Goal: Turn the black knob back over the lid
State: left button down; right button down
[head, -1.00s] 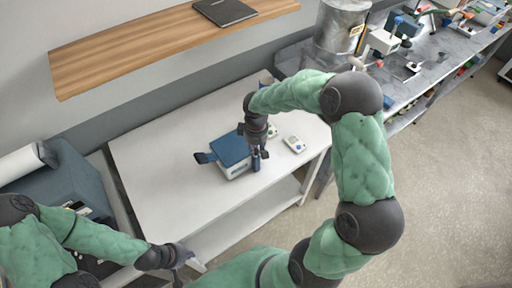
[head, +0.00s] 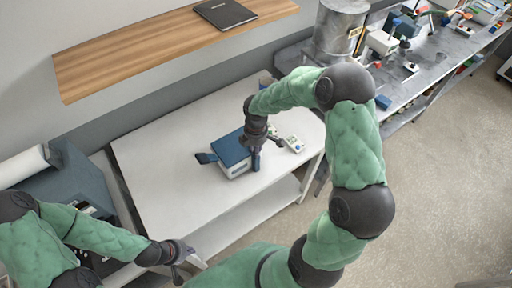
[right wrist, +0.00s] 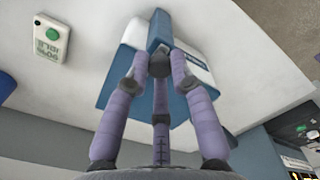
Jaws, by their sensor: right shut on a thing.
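A small box with a white body (head: 238,172) and a blue lid (head: 231,149) stands on the white table; the lid looks closed. A dark blue tab (head: 205,157) sticks out at its left side. My right gripper (head: 256,152) is at the box's right side. In the right wrist view its fingers (right wrist: 160,62) are closed around a blue bar-shaped part (right wrist: 159,28) in front of the box (right wrist: 127,65). No clearly black knob shows; I cannot tell whether this part is the knob. My left gripper (head: 179,264) is away at the lower left, its fingers too small to read.
The left part of the white table (head: 150,185) is clear. A wooden shelf (head: 150,50) hangs behind, and a cluttered grey bench (head: 440,55) stands right.

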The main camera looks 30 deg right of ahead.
jog(key=shift+n, duration=0.5)
jog(key=c, duration=1.1)
grip_release()
notch_tip(320, 180, up, 12)
